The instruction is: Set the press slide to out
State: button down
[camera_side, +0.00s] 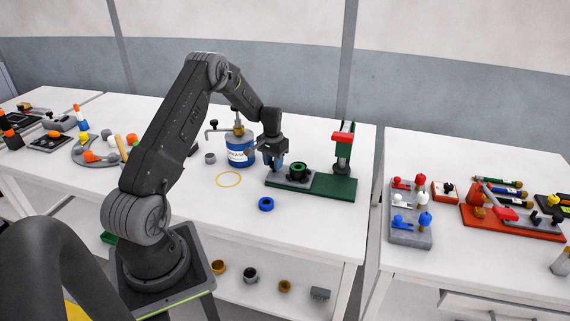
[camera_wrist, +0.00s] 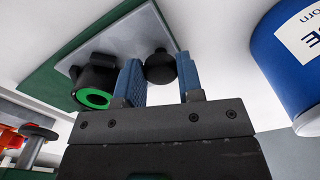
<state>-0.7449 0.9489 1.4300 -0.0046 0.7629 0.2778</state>
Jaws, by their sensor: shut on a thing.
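The press has a green base (camera_side: 333,189) and a red-topped press head (camera_side: 343,138) on a post at its right end. Its grey slide plate (camera_side: 278,181) lies at the left part of the base, clear of the press head. A black wheel with a green ring (camera_side: 298,171) sits on the plate; it also shows in the wrist view (camera_wrist: 95,82). My gripper (camera_side: 274,166) is at the plate's left end. In the wrist view its blue fingers (camera_wrist: 160,78) are on either side of the slide's black knob (camera_wrist: 161,66) and shut on it.
A blue grease can (camera_side: 240,152) stands close behind and left of my gripper; it is at the right in the wrist view (camera_wrist: 290,60). A blue ring (camera_side: 266,204) and a yellow circle (camera_side: 229,180) lie in front. A small grey cup (camera_side: 210,158) is left.

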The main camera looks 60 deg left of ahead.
jog(key=shift+s+a, duration=0.2)
jog(key=shift+a, duration=0.05)
jog(key=c, duration=0.8)
grip_release()
jog(key=shift+o, duration=0.2)
jog(key=shift+d, duration=0.1)
notch_tip(320, 180, up, 14)
jog(key=shift+f, duration=0.1)
